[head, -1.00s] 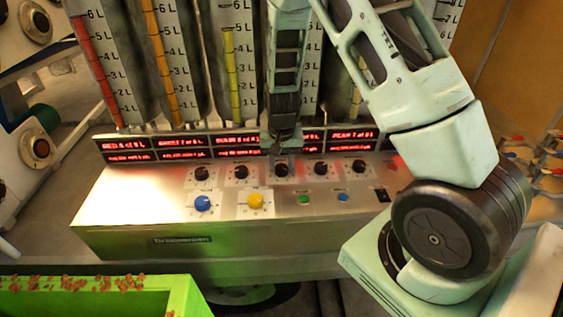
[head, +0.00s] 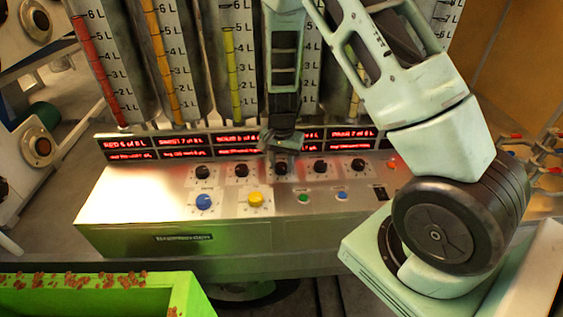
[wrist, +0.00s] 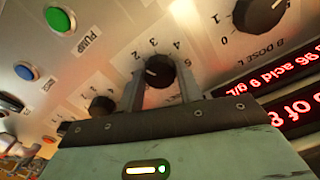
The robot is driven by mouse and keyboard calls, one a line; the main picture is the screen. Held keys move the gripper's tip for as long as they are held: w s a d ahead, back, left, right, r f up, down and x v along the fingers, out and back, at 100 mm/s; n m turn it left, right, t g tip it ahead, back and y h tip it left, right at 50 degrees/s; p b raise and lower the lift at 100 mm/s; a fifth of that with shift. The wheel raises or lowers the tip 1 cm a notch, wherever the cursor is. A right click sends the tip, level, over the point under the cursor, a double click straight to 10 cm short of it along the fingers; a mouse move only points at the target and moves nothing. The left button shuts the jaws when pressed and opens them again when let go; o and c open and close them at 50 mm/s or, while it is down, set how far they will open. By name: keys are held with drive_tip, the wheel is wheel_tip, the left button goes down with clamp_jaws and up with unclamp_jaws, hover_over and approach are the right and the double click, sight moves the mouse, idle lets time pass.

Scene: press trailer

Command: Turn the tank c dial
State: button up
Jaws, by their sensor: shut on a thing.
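The tank C dial (head: 281,169) is the middle black knob in the row on the steel panel, third from the left. My gripper (head: 280,152) comes down on it from above and behind. In the wrist view my gripper (wrist: 161,82) has one finger on each side of the black dial (wrist: 159,71), shut on it. Scale numbers, including 2, 3, 4 and 5, show around this dial. Its own name label is hidden. The larger neighbouring dial (wrist: 262,12) is labelled B DOSE L.
Other black dials (head: 241,170) (head: 320,167) sit close on both sides. A blue knob (head: 204,202), a yellow knob (head: 255,199) and small green and blue buttons (head: 303,198) lie in front. Red displays (head: 215,146) and tall gauges stand behind. A green bin (head: 190,296) is at lower left.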

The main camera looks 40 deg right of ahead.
sight(282, 165)
drive_tip(key=o, duration=1)
drive_tip(key=shift+r, duration=0.1)
wheel_tip(282, 165, up, 17)
drive_tip(key=shift+r+b, duration=0.15)
drive_tip(key=shift+b, duration=0.25)
